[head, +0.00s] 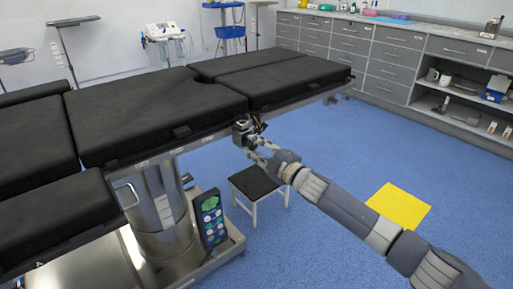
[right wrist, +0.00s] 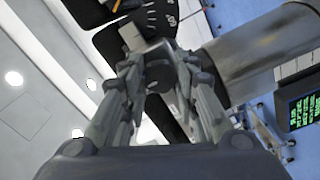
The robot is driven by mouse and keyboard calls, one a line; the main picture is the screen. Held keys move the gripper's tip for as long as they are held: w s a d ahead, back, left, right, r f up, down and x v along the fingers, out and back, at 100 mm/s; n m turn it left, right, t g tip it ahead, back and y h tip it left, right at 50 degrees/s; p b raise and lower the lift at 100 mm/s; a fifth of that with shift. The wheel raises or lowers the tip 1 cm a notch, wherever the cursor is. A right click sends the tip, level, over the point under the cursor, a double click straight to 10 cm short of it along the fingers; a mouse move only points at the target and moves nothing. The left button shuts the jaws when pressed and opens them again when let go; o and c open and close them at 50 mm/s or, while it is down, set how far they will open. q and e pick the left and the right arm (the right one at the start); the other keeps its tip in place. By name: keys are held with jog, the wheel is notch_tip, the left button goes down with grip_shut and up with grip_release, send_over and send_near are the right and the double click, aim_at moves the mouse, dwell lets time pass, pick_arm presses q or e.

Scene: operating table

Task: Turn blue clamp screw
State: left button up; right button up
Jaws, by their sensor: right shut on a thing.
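A small clamp (head: 242,129) sits on the side rail of the black operating table (head: 165,110), with an orange part beside it. In the right wrist view the clamp shows a grey block (right wrist: 132,36) and a dark dial with white marks (right wrist: 160,16). My right gripper (head: 252,146) is at the clamp's near side. Its fingers (right wrist: 160,80) are shut on a dark round screw knob (right wrist: 159,72), partly hidden between them. I see no blue on this knob. My left gripper is not in view.
A small black-topped stool (head: 255,182) stands on the floor below my right gripper. The table's metal column (head: 165,205) and a control panel (head: 210,218) are at lower left. A yellow mat (head: 399,205) lies on open blue floor. Drawer cabinets (head: 385,70) line the back wall.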

jog(key=shift+f, duration=0.15)
jog(key=o, duration=1.1)
jog(key=shift+c, duration=0.2)
jog(key=shift+d, duration=0.1)
jog(key=v, duration=1.2)
